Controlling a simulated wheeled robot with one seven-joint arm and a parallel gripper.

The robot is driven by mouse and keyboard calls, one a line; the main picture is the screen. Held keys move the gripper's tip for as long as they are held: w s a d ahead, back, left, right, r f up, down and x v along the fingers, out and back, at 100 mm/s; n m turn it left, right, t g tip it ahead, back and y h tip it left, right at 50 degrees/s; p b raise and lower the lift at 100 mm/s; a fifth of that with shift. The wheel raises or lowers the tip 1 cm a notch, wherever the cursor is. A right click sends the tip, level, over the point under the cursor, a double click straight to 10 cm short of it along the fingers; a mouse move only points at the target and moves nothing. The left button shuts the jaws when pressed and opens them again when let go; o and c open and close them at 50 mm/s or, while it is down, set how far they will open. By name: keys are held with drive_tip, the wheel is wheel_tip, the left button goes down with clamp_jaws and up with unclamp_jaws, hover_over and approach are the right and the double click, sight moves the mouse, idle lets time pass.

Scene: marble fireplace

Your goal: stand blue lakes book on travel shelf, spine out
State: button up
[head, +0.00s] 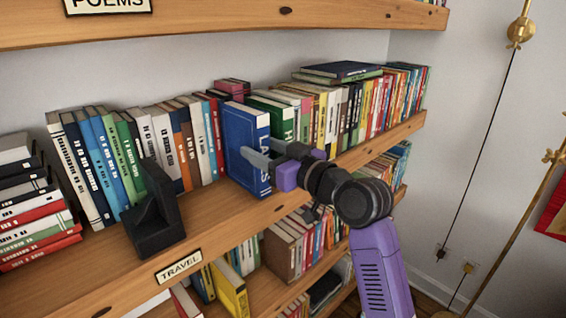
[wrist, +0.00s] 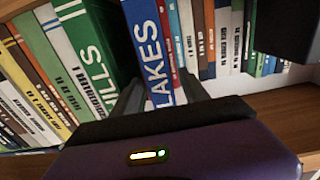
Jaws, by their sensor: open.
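The blue lakes book (head: 247,142) stands upright on the travel shelf (head: 222,212), in the row of books, with its spine facing outward. It sits a little forward of the thinner books to its left. Its spine with the word LAKES also shows in the wrist view (wrist: 146,42). My gripper (head: 262,160) is open at the spine, with its fingers on either side of the book's lower part. Whether the fingers touch the book I cannot tell. The TRAVEL label (head: 179,266) is on the shelf's front edge.
A green HILLS book (wrist: 88,65) stands right beside the blue book. A black bookend (head: 155,215) stands on the shelf to the left. Several books lie stacked (head: 32,205) at the far left. Bare shelf shows in front of the row.

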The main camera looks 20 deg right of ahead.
drive_tip(key=b+v, duration=0.1)
drive_tip(key=v, duration=0.6)
drive_tip(key=shift+s, duration=0.25)
drive_tip(key=s+a+f+m+g+h, duration=0.1)
drive_tip(key=s+f+m+h, duration=0.2)
drive_tip(key=s+f, duration=0.7)
drive_tip(key=s+a+f+m+h, duration=0.15)
drive_tip(key=s+f, duration=0.45)
drive_tip(key=f, duration=0.7)
drive_tip(key=s+a+f+g+h, duration=0.1)
drive_tip(key=s+f, duration=0.1)
drive_tip(key=s, duration=2.5)
drive_tip(key=shift+s+f+n, duration=0.25)
drive_tip(key=shift+s+n, duration=0.05)
drive_tip(key=shift+n, duration=0.15)
